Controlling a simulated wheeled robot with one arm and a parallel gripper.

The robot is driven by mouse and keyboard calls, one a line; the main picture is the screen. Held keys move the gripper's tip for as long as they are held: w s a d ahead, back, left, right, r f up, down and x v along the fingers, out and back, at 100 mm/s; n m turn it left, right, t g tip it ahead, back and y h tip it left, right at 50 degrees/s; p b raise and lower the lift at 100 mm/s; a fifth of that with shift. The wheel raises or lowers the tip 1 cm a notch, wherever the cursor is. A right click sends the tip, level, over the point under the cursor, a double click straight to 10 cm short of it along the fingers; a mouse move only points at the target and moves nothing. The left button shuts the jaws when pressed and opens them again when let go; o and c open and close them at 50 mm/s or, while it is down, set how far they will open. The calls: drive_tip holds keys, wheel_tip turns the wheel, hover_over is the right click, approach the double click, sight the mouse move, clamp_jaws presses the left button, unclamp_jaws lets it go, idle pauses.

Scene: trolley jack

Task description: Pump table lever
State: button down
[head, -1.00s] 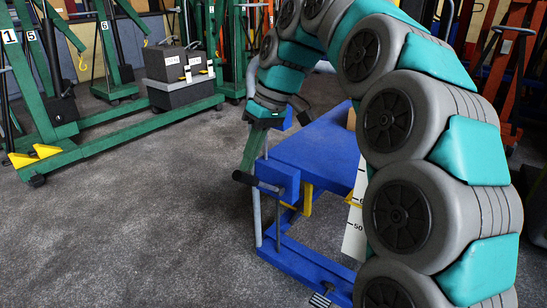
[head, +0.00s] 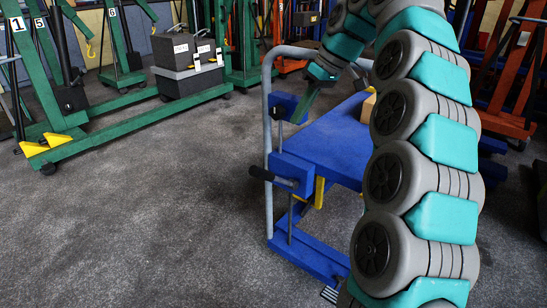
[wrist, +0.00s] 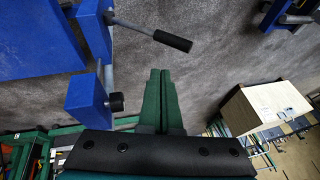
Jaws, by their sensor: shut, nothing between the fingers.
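The blue lift table (head: 345,140) stands right of the middle in the head view. Its lever is a thin grey rod with a black grip (head: 262,173), sticking out to the left from the table's near end. The grip also shows in the wrist view (wrist: 172,40), above and right of my fingertips and apart from them. My gripper (head: 301,120) is in front of the table's upright handle area, above the tabletop and higher than the lever. Its green fingers are together and empty, as the wrist view (wrist: 160,72) shows.
A grey tubular push handle (head: 268,130) rises at the table's near end. A small cardboard box (head: 368,107) is on the tabletop. Green cranes with dark boxes (head: 188,65) stand at the left back, orange ones at the right. The floor at left is clear.

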drive_tip(key=shift+f, duration=0.1)
drive_tip(key=b, duration=0.1)
hover_over(271, 176)
drive_tip(key=shift+w+d+f, duration=0.1)
drive_tip(key=shift+f, duration=5.75)
drive_tip(key=shift+f, duration=0.1)
